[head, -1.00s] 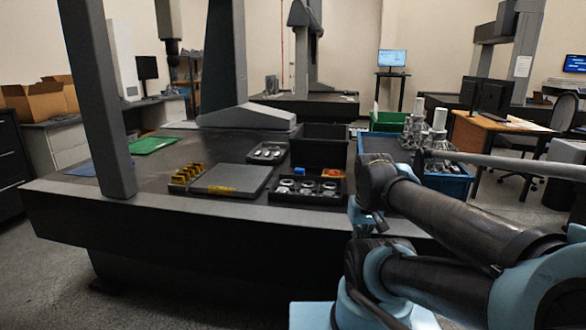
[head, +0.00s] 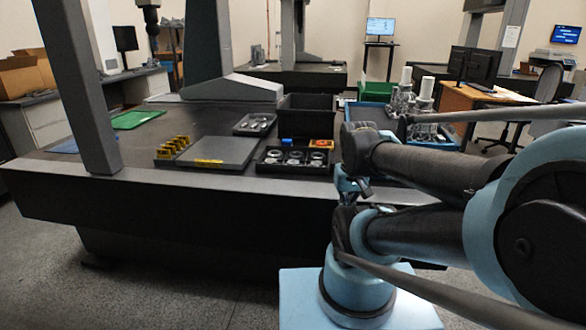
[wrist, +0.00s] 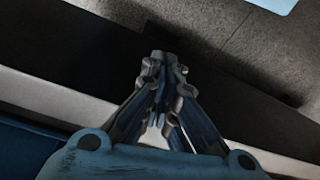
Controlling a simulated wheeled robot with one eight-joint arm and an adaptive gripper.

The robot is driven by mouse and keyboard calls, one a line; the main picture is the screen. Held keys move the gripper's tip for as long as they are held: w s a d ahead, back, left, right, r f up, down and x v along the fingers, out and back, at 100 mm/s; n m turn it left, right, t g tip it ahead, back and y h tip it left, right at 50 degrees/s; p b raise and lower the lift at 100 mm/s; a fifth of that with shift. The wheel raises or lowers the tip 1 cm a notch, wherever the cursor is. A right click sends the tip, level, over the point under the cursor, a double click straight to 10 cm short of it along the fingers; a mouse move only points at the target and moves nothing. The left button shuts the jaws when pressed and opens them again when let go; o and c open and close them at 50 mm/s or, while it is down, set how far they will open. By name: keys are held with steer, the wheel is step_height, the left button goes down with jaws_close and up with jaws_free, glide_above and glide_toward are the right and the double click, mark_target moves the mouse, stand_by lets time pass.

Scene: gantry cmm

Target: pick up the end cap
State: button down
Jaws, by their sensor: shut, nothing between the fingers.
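In the head view, a black tray (head: 262,168) at the front of the dark table holds several round metallic parts (head: 295,157). They are too small to tell for sure whether one is the end cap. My gripper (wrist: 162,62) shows in the wrist view with its fingertips together and nothing between them. Under it are the light table edge, a dark face and the grey floor. No loose part shows near the fingertips. In the head view my arm covers the area right of the tray.
A grey plate (head: 222,150), yellow blocks (head: 172,147), a second tray (head: 241,124) and a black bin (head: 307,107) are on the table (head: 110,165). A blue bin (head: 362,108) with metal parts stands right. A gantry column (head: 75,80) rises at left. Floor in front is clear.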

steer(key=c, duration=2.3)
jaws_free()
steer(key=o, duration=0.5)
steer(key=shift+s+r, duration=0.2)
steer(key=shift+s, duration=0.05)
steer(key=shift+c, duration=0.2)
steer(key=o, duration=0.7)
steer(key=shift+w+a+r+n, duration=0.1)
steer(key=shift+w+r+n, duration=0.15)
steer(key=shift+r, duration=0.3)
steer(key=shift+w+a+r+n, duration=0.15)
steer(key=shift+w+r, duration=0.1)
steer(key=shift+r, duration=0.3)
steer(key=shift+c, duration=0.2)
step_height(320, 180, up, 13)
steer(key=n+g, duration=0.2)
steer(key=n, duration=1.2)
glide_above(294, 161)
steer(key=f, duration=1.6)
steer(key=shift+s+f, duration=0.2)
